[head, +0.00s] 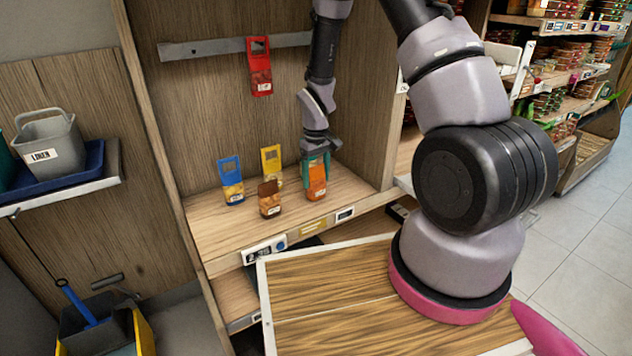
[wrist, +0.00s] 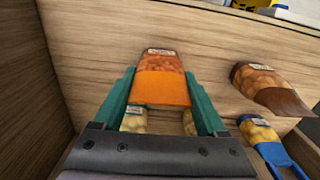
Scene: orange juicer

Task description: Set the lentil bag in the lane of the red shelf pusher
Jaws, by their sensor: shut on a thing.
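My gripper (head: 316,158) has its teal fingers on both sides of an orange bag (head: 317,184) with red-orange contents, which looks like the lentil bag. In the wrist view the orange bag (wrist: 160,82) sits between the fingers (wrist: 162,105), label end farthest from me. In the head view it is roughly upright at the right of the shelf (head: 230,232); I cannot tell whether its base touches the wood. I cannot make out a red shelf pusher. The clearest red thing is a packet (head: 260,67) hanging on the back rail.
A brown bag (head: 270,199) stands left of the orange one. A blue bag (head: 231,181) and a yellow bag (head: 271,164) stand farther left and behind. The shelf's right wall (head: 368,100) is close to my gripper. Tags line the front edge. A wooden counter (head: 325,290) lies in front.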

